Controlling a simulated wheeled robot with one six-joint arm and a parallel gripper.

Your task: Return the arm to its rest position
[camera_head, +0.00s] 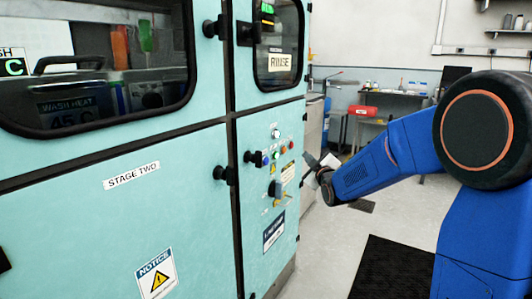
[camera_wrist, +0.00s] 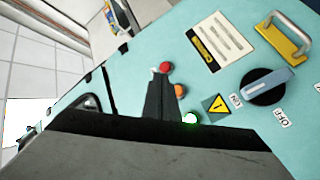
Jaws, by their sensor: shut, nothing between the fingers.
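My blue arm reaches in from the right in the head view, bent at a large black joint. My gripper (camera_head: 312,160) is at its far end, close to the right edge of the teal machine's control panel (camera_head: 274,170). In the wrist view my gripper (camera_wrist: 163,80) is shut and empty, a dark shape in front of the teal panel. Behind it are a red button (camera_wrist: 165,67), an orange button (camera_wrist: 180,91) and a lit green button (camera_wrist: 190,118). I cannot tell whether the gripper touches the panel.
In the wrist view a rotary knob (camera_wrist: 264,86) marked ON and OFF and a yellow-based handle (camera_wrist: 284,38) are right of the gripper. Door latches (camera_head: 222,174) stick out from the machine. Open floor (camera_head: 335,235) and a black mat (camera_head: 392,268) lie to the right.

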